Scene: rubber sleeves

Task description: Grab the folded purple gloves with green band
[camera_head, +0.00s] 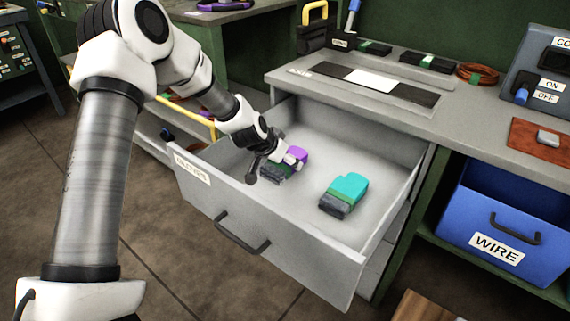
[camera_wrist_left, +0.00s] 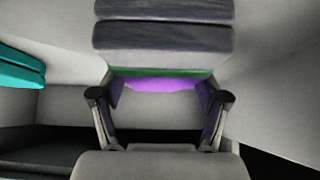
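The folded purple gloves (camera_head: 298,153) lie in the open drawer (camera_head: 330,252), at its left side. In the left wrist view the gloves (camera_wrist_left: 165,86) show a purple end, a green band and dark grey parts. My left gripper (camera_head: 274,166) reaches down over them and hides part of them in the head view. In the left wrist view its fingers (camera_wrist_left: 160,98) are spread apart, one on each side of the purple end. I cannot tell whether they touch it. My right gripper is not in view.
Folded teal gloves (camera_head: 347,188) with a green band lie to the right in the same drawer; their teal end (camera_wrist_left: 20,68) shows in the left wrist view. The drawer walls stand close around. A blue WIRE bin (camera_head: 495,205) stands under the workbench (camera_head: 460,115).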

